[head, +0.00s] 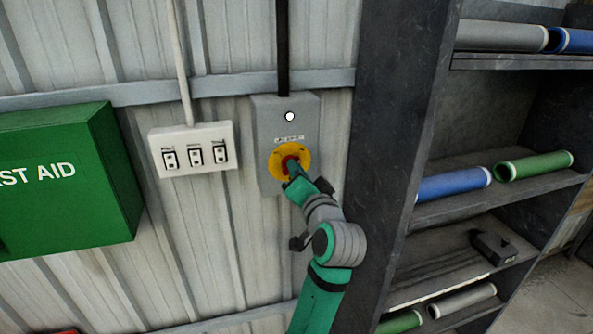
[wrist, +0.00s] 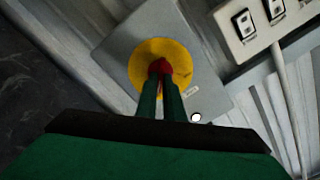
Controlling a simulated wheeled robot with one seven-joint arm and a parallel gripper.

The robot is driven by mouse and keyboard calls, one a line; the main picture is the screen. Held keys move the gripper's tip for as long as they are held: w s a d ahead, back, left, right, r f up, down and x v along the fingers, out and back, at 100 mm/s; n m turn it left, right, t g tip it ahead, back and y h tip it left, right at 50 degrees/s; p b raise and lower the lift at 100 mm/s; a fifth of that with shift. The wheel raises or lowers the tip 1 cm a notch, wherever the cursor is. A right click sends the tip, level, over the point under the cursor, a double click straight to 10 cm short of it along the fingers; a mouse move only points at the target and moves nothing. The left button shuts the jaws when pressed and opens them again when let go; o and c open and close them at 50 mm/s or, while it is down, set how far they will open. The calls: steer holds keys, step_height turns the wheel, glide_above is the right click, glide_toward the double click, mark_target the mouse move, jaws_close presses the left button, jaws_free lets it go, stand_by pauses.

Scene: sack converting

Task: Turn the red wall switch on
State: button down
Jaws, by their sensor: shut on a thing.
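The red wall switch (head: 289,163) is a red knob on a round yellow plate (head: 276,163), mounted on a grey box (head: 270,120) on the corrugated wall. A round white lamp (head: 290,116) and a small label sit above the plate. My gripper (head: 289,172) is at the knob and covers part of it. In the wrist view, the two green fingers (wrist: 160,84) are shut on the red knob (wrist: 159,67) in the middle of the yellow plate (wrist: 152,49). The knob's exact angle is hard to tell behind the fingers.
A white panel with three rocker switches (head: 193,148) is left of the grey box. A green first aid box (head: 65,180) juts out further left. A dark shelf unit (head: 395,130) with blue, green and grey rolls stands close on the right of my arm.

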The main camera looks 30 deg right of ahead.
stand_by(0.3)
steer(key=c, duration=1.9)
jaws_free()
steer(key=shift+o, duration=0.2)
steer(key=v, duration=1)
steer(key=shift+s, duration=0.4)
steer(key=shift+a, duration=0.1)
